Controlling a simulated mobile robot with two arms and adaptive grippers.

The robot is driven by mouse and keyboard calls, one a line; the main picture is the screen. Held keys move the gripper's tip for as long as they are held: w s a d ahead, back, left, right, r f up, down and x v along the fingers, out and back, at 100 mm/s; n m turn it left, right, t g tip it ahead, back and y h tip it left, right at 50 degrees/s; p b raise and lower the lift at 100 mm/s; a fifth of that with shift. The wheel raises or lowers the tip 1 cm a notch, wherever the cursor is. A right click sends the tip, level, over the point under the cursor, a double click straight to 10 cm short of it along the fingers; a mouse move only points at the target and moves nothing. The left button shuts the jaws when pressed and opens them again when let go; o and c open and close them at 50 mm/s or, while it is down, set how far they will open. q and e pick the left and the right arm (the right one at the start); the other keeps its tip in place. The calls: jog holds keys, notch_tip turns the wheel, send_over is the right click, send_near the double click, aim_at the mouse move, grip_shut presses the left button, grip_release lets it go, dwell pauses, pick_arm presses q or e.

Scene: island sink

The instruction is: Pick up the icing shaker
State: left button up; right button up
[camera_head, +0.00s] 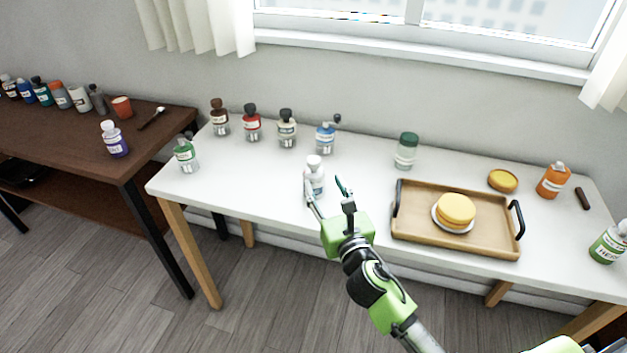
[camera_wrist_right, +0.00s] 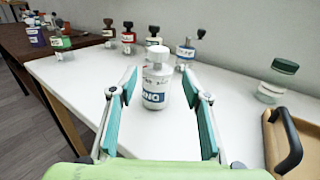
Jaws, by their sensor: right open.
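The icing shaker is most likely the white bottle (camera_head: 316,180) with a white cap and a blue-lettered label, upright near the front middle of the white table. In the right wrist view the white bottle (camera_wrist_right: 157,88) stands centred between the two teal-padded fingers, with clear gaps on both sides. My right gripper (camera_head: 326,188) is open and empty, coming from the front right. One finger overlaps the bottle's lower part in the head view. I cannot tell how far the bottle is inside the fingertips. My left gripper is not in view.
A wooden tray (camera_head: 413,242) with a stacked yellow item (camera_head: 456,208) lies to the right. Several bottles, including a blue-labelled one (camera_head: 325,138), stand along the back. A green-labelled bottle (camera_head: 186,156) stands at the left end. Table space left of the white bottle is clear.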

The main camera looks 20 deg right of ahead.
aim_at(316, 169)
jog(key=w, duration=0.3)
jog(key=shift+w, duration=0.45)
jog(key=w, duration=0.4)
jog(key=shift+w+a+r+p, duration=0.2)
jog(key=shift+w+p, duration=0.1)
jog(key=shift+w, duration=0.1)
jog(key=shift+s, duration=0.1)
jog(key=shift+c, duration=1.1)
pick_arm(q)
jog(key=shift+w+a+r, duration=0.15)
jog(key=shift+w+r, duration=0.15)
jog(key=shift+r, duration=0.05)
pick_arm(e)
grip_shut()
